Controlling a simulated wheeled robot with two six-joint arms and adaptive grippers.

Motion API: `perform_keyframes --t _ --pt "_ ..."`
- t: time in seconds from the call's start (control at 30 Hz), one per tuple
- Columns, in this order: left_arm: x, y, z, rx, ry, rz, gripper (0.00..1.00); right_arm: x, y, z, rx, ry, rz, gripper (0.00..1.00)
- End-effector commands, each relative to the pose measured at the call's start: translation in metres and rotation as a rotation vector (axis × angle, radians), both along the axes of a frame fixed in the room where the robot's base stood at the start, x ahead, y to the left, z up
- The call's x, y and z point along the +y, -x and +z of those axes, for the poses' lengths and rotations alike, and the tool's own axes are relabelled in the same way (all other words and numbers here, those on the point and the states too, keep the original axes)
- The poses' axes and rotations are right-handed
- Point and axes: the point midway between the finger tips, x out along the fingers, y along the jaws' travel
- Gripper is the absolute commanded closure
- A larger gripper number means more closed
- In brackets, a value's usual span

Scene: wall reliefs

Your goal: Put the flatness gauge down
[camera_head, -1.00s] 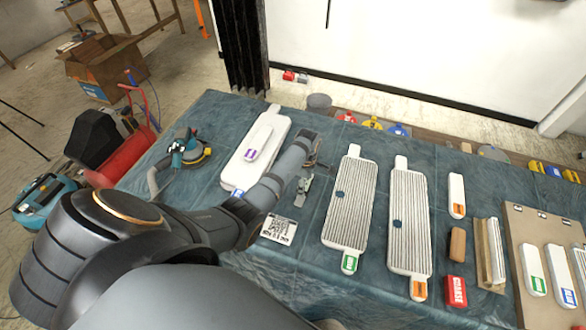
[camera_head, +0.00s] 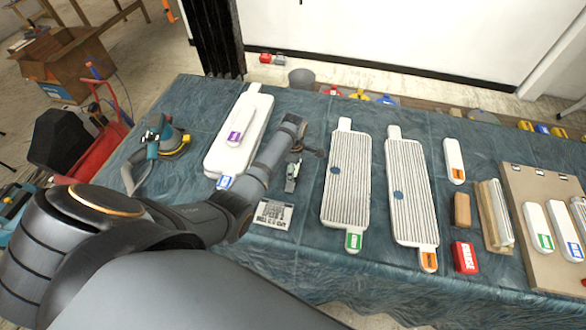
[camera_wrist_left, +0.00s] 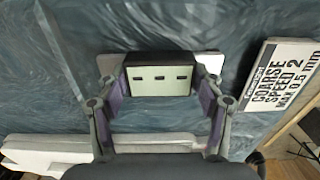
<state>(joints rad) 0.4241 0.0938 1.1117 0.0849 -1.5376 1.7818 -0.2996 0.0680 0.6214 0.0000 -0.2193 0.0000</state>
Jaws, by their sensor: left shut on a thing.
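The flatness gauge (camera_wrist_left: 160,80) is a dark block with a pale face and three dark slots, seen in the left wrist view. My left gripper (camera_wrist_left: 160,92) is shut on it, with one finger on each side. Blue cloth shows around the gauge; I cannot tell whether it touches the cloth. In the head view my left gripper (camera_head: 292,178) is low over the blue-covered table (camera_head: 305,268), between the smooth white panel and a ribbed panel. The gauge is too small there to tell from the fingers. My right gripper is out of view.
A printed card (camera_head: 272,213) lies just in front of the gripper. The smooth white panel (camera_head: 222,155) is left, ribbed panels (camera_head: 346,185) (camera_head: 411,190) right. A sander (camera_head: 165,142) lies far left, a red block (camera_head: 465,257) right. Bare cloth surrounds the card.

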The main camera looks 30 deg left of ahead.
Motion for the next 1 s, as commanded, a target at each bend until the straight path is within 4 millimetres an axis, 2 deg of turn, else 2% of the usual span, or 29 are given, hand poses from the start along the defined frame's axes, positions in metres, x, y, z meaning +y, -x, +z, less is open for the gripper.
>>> perform_keyframes --t 0.03,0.07,0.2,0.5,0.63,1.0 --pt "0.0 0.0 -0.002 0.0 0.0 0.0 0.75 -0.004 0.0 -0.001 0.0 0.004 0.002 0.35" --pt "0.0 0.0 -0.001 0.0 0.0 0.0 0.29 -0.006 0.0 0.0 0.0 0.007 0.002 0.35" --pt "0.0 0.0 -0.001 0.0 0.0 0.0 0.1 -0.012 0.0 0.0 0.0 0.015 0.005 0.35" --pt "0.0 0.0 -0.001 -0.001 0.0 0.0 0.1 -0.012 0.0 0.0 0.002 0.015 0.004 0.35" --pt "0.0 -0.001 0.009 -0.004 -0.001 0.0 0.1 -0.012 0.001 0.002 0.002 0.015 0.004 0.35" --pt "0.0 -0.001 0.092 -0.005 0.0 0.0 0.1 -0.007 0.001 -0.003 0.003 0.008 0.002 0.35"
